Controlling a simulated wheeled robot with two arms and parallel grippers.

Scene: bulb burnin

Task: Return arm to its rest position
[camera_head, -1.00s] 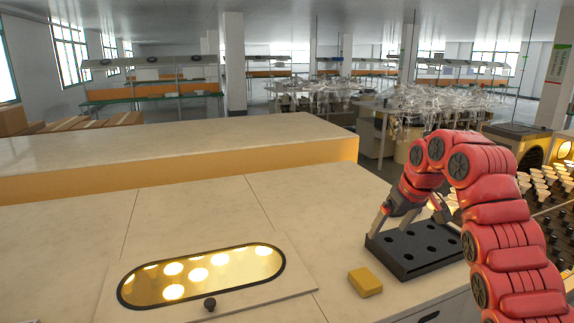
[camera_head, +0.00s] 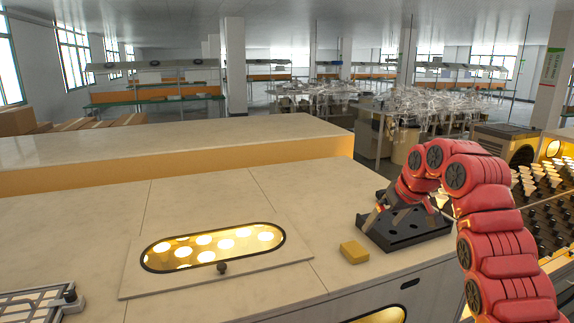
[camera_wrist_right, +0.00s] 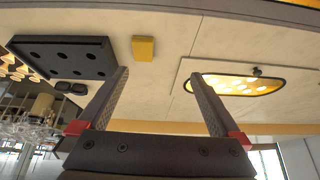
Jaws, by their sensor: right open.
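My right arm is red and comes in from the right side of the head view. Its gripper (camera_head: 405,212) hangs in front of the black holed tray and partly hides it. In the right wrist view the two dark fingers (camera_wrist_right: 158,78) are spread apart with nothing between them. The black tray (camera_head: 408,243) lies on the pale worktop and shows in the wrist view (camera_wrist_right: 75,62) with its holes empty. I cannot tell the exact height of the fingers above the worktop. My left gripper is not in view.
A yellow block (camera_head: 354,252) lies beside the tray. A glowing oval window (camera_head: 213,247) with bright bulbs is set in the worktop. Racks of bulbs (camera_head: 545,180) stand at the right. A metal-framed panel (camera_head: 35,303) shows at lower left. The worktop between block and window is clear.

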